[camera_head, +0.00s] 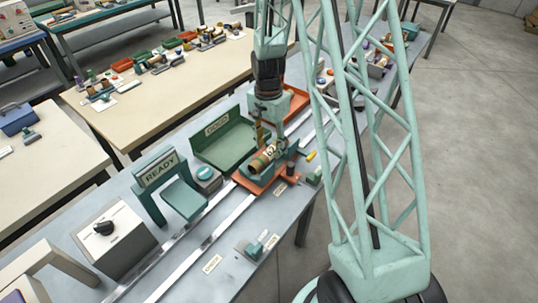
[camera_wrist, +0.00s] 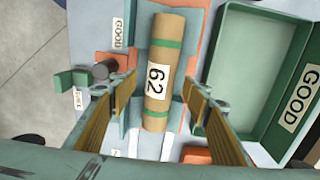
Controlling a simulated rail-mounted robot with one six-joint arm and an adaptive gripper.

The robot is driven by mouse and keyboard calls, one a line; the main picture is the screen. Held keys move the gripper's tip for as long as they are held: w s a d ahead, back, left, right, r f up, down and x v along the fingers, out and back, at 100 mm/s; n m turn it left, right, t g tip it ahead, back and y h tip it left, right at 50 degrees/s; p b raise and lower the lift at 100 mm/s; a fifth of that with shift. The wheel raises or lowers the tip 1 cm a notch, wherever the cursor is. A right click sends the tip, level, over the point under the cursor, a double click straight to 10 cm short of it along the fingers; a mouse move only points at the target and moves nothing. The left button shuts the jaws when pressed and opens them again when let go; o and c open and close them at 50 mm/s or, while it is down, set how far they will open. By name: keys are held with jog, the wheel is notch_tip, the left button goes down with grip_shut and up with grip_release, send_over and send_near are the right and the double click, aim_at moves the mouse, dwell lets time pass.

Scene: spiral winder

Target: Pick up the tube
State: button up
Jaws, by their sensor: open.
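The tube (camera_head: 262,160) is a tan cardboard cylinder with green bands and a white label reading 62. It lies in a green cradle on an orange carriage (camera_head: 254,187) on the bench. In the wrist view the tube (camera_wrist: 170,45) runs up and down the middle of the picture. My gripper (camera_wrist: 161,90) is open, with one yellow-brown padded finger on each side of the tube and a visible gap to both. In the head view my gripper (camera_head: 259,130) is above the tube and hides part of it.
A green tray labelled GOOD (camera_wrist: 235,75) stands close beside the tube; it also shows in the head view (camera_head: 219,153). A READY sign frame (camera_head: 160,172) and a grey box with a black knob (camera_head: 110,240) stand to the left. Rails (camera_head: 205,230) run along the bench.

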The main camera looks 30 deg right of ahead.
aim_at(269, 150)
jog(key=shift+f, duration=1.55)
jog(key=c, duration=0.9)
